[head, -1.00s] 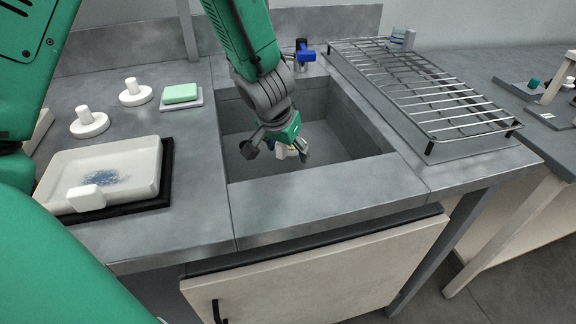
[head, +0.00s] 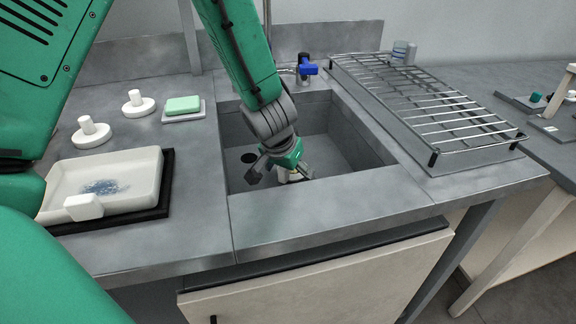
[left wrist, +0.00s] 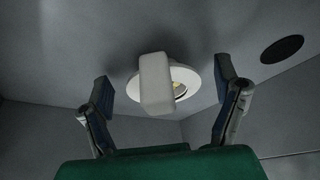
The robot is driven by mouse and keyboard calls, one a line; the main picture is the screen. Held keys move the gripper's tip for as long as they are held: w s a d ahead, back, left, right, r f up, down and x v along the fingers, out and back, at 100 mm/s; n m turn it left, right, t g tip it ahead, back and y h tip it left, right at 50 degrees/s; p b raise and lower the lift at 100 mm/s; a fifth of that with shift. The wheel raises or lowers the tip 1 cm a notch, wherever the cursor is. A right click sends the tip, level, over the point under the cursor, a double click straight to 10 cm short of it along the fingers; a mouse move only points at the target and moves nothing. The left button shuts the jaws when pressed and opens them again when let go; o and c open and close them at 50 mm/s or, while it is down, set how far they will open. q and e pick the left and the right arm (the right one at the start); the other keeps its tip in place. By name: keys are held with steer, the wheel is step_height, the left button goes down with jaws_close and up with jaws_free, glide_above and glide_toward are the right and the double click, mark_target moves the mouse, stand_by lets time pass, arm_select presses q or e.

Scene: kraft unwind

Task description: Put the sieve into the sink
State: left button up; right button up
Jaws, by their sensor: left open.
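The sink (head: 330,135) is a grey rectangular basin in the counter. My left gripper (head: 279,178) reaches down into it, fingers spread. In the left wrist view the open fingers of my left gripper (left wrist: 165,100) stand on either side of a white round piece (left wrist: 191,76) with a white block-like handle. This looks like the sieve and seems to lie on the sink floor, with clear gaps to both fingers. In the head view this piece (head: 292,177) is mostly hidden by the gripper. My right gripper is out of view.
A white tray (head: 127,171) on a black mat, two white knobbed pieces (head: 90,132) and a green soap block (head: 182,105) stand left of the sink. A wire rack (head: 430,100) is on the right. A blue-handled tap (head: 306,69) stands behind. The drain (head: 249,157) is uncovered.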

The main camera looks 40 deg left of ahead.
arm_select(q)
steer(key=p+v, duration=0.4)
steer(key=v, duration=0.8)
steer(key=shift+p, duration=0.35)
steer(key=shift+r, duration=0.1)
